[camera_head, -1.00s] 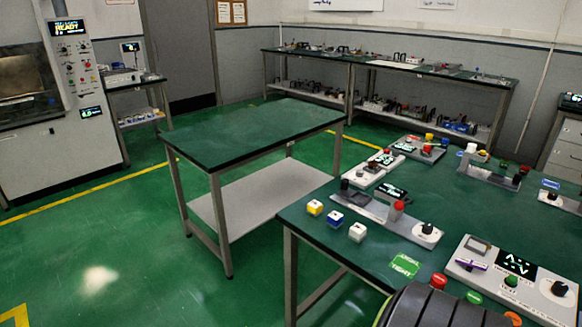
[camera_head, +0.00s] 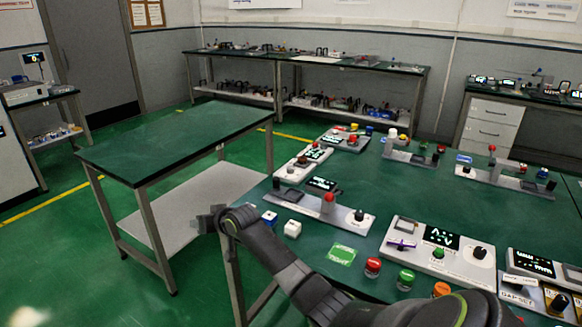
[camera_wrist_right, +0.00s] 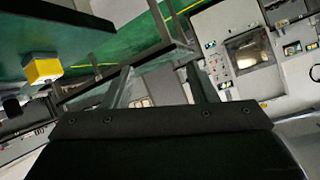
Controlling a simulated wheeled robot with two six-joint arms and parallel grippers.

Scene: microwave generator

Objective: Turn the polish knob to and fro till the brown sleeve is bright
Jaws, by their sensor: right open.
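My right arm reaches in from the lower right in the head view, and its gripper (camera_head: 207,220) hangs off the left edge of the green workbench (camera_head: 350,205). In the right wrist view the gripper (camera_wrist_right: 160,72) has its two fingers apart with nothing between them. Several small stations with black knobs stand on the bench, including a knob (camera_head: 359,216) on the near grey station and a knob (camera_head: 480,252) on the white station. I cannot tell which is the polish knob. A small brownish part (camera_head: 302,161) shows on the pale station farther back; I cannot tell whether it is the sleeve. My left gripper is out of view.
A blue-and-white block (camera_head: 269,217) and a white block (camera_head: 292,229) sit near the bench's left edge. A yellow block (camera_wrist_right: 43,69) shows in the wrist view. A bare green-topped table (camera_head: 175,140) stands to the left, with open floor around it.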

